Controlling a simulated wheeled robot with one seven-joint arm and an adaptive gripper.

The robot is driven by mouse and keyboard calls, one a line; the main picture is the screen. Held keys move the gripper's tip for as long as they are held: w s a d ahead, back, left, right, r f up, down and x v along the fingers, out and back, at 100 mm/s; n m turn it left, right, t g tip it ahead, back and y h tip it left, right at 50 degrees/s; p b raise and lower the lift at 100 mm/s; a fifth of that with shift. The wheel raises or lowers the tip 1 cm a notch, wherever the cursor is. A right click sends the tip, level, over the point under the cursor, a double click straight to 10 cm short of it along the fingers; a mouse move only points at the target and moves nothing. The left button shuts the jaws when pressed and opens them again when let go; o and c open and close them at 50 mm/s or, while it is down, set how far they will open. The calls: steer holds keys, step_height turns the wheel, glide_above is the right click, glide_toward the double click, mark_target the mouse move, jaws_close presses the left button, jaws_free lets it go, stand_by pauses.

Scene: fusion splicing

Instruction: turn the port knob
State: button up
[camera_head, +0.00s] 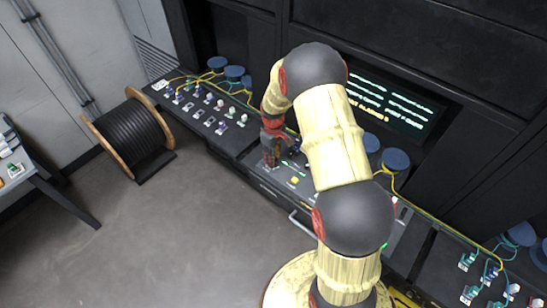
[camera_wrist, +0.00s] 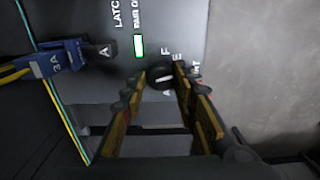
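The port knob (camera_wrist: 159,78) is a small dark round knob on the grey panel (camera_wrist: 172,28), with white letters around it, among them A, F and E. In the wrist view my gripper (camera_wrist: 161,74) has its two yellow-and-dark fingers apart, one on each side of the knob. The fingertips are close to it; I cannot tell whether they touch. In the head view my gripper (camera_head: 271,150) is low over the console's front part, and the knob is hidden there.
A lit green-white indicator (camera_wrist: 139,46) and a blue connector (camera_wrist: 66,57) marked 3A lie left of the knob. In the head view, a lit text display (camera_head: 385,104) stands behind my arm. A cable reel (camera_head: 131,135) stands on the floor at left; the floor in front is clear.

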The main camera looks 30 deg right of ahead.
steer(key=shift+o, duration=1.4)
step_height(320, 180, up, 12)
